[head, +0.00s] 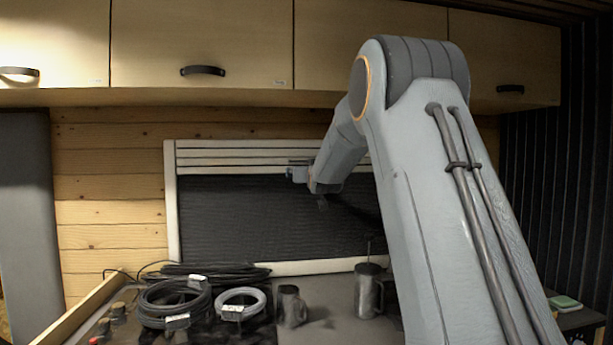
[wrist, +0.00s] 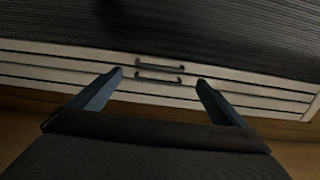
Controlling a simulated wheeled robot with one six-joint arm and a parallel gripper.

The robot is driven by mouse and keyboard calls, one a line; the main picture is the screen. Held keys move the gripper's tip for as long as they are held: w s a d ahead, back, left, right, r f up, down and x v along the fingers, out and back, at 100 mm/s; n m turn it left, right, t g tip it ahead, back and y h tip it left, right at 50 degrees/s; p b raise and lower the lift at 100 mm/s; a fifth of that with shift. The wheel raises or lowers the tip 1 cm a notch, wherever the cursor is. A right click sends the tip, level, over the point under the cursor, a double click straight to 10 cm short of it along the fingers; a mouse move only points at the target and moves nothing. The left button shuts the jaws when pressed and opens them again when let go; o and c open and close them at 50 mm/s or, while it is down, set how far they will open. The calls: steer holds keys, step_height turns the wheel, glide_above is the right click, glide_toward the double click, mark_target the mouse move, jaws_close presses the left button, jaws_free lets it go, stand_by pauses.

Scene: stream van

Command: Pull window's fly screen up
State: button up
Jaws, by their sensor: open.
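The window (head: 171,215) has a pale frame on the wood back wall. Dark ribbed screen material (head: 245,225) fills most of it, below pale slats (head: 230,153) at the top. In the wrist view the dark screen (wrist: 230,35) is at the top, and the slats (wrist: 55,66) lie below it, so that view looks upside down. Two small dark handles, one (wrist: 160,65) near the dark screen and one (wrist: 158,79) on the slats, sit between the fingers. My gripper (wrist: 160,77) is open and empty, in front of the slats. It also shows in the head view (head: 298,174), partly hidden.
Below the window, the counter holds a black cable coil (head: 172,308), a white cable coil (head: 240,304) and two metal mugs, a small one (head: 291,306) and a larger one (head: 367,290). Wood cupboards (head: 200,40) hang above. My arm hides the window's right side.

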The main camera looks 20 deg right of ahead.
steer(key=shift+s+a, duration=0.1)
steer(key=shift+s, duration=0.35)
steer(key=shift+f, duration=0.1)
